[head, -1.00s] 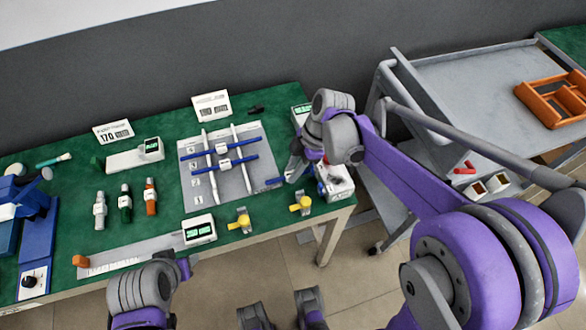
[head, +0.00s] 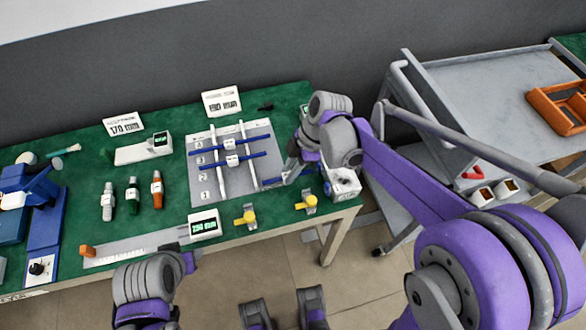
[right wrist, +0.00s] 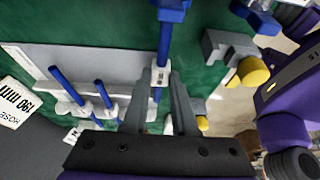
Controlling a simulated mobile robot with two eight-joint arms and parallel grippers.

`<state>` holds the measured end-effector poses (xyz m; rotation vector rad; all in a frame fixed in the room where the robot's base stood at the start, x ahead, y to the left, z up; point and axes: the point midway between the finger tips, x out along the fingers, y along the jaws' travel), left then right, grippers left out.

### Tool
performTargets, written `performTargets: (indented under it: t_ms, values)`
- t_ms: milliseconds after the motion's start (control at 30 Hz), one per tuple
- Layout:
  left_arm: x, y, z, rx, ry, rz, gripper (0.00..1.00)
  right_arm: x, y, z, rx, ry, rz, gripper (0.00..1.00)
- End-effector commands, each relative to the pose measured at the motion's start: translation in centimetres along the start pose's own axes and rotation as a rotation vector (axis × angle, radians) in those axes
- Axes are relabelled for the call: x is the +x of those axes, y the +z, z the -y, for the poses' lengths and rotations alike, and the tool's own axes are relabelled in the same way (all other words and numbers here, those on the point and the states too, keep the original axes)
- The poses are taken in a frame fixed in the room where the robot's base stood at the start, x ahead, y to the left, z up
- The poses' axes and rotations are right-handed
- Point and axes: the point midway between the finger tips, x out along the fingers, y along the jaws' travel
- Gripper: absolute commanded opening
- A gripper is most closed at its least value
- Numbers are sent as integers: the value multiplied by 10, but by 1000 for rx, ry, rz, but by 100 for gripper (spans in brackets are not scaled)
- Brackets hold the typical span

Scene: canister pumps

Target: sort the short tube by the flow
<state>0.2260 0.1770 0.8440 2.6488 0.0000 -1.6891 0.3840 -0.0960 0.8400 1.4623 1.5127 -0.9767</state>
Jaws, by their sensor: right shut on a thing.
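My right gripper (head: 290,176) is shut on a blue tube (head: 270,182) at the right edge of the grey board (head: 205,184). In the right wrist view the fingers (right wrist: 164,92) close around the white label of this tube (right wrist: 165,38). Two longer-looking blue tubes (head: 252,137) and (head: 208,166) lie across the white rails on the board, each with a white label. These tubes also show in the right wrist view (right wrist: 67,88). My left arm is at the lower left; its gripper is not clearly visible. Part of the held tube is hidden by my right gripper.
Two cards stand at the back, 170 mm (head: 124,125) and 190 mm (head: 222,102). A display box (head: 204,226) and two yellow-knobbed clamps (head: 246,217) and (head: 307,202) line the front edge. A grey cart (head: 480,90) is right.

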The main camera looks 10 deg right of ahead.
Motion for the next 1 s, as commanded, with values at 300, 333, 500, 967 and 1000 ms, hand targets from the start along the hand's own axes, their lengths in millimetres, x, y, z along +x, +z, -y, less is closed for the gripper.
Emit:
performTargets:
  t_ms: [300, 333, 500, 967, 1000]
  values:
    - [0, 0, 0, 0, 0, 0, 50, 0, -1, 0, 0, 0, 0, 0]
    - [0, 0, 0, 0, 0, 0, 50, 0, -1, 0, 0, 0, 0, 0]
    - [-4, -3, 0, 0, 0, -2, 50, -5, -3, 0, 0, 0, 0, 0]
    - [-23, -15, 0, 0, 0, -9, 50, -32, -14, 0, 0, 0, 0, 0]
    - [-25, -16, 0, 0, 0, -10, 50, -34, -15, 0, 0, 0, 0, 0]
